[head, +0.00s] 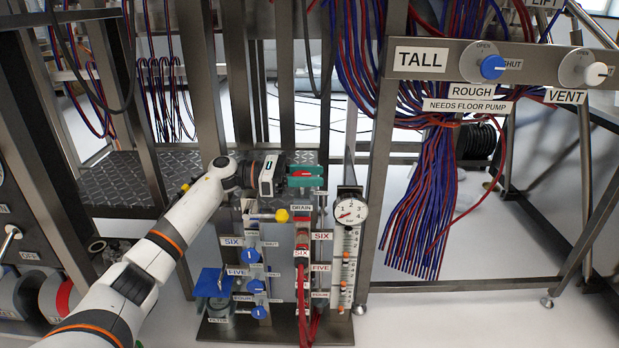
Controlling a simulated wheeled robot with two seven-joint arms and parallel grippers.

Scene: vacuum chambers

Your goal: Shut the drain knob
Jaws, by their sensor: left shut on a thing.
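My left arm comes in from the left, and its gripper (303,176) is at the top of the small valve stand, at the picture's middle. Its teal fingers are shut on a small red part (302,173), which looks to be the drain knob, just above the DRAIN label (302,207). The fingers hide much of the knob, so its angle and any marks around it cannot be read. My right gripper is not in view.
Below stand a yellow knob (282,215), blue knobs (253,256), red hoses (303,270) and a round gauge (350,211). A steel post (380,150) rises to the right. The ROUGH knob (492,67) and VENT knob (596,73) sit on a panel at upper right, above hanging cables.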

